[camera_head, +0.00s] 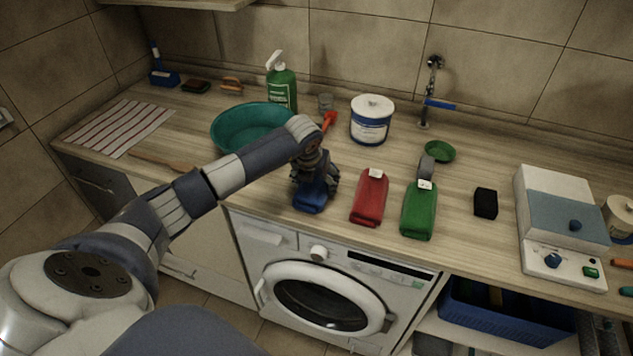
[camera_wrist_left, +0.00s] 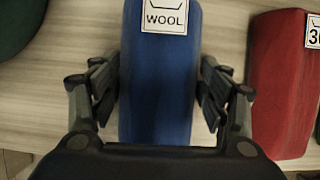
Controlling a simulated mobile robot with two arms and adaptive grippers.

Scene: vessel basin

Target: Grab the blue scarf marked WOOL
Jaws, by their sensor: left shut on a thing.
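The blue scarf (camera_head: 309,199) is a folded bundle on the wooden counter, near its front edge. In the left wrist view the blue scarf (camera_wrist_left: 160,80) has a white label reading WOOL on its upper part. My left gripper (camera_head: 315,180) is over the scarf, pointing down. In the left wrist view my left gripper (camera_wrist_left: 159,98) has one finger on each side of the scarf, shut on it. The arm and gripper hide the scarf's far part in the head view. My right gripper is not in view.
A red folded cloth (camera_head: 369,198) lies just right of the blue scarf, with a green one (camera_head: 419,211) beyond it. A teal basin (camera_head: 243,127) stands behind my forearm. A washing machine (camera_head: 325,285) is below the counter. A white tub (camera_head: 371,120) stands behind.

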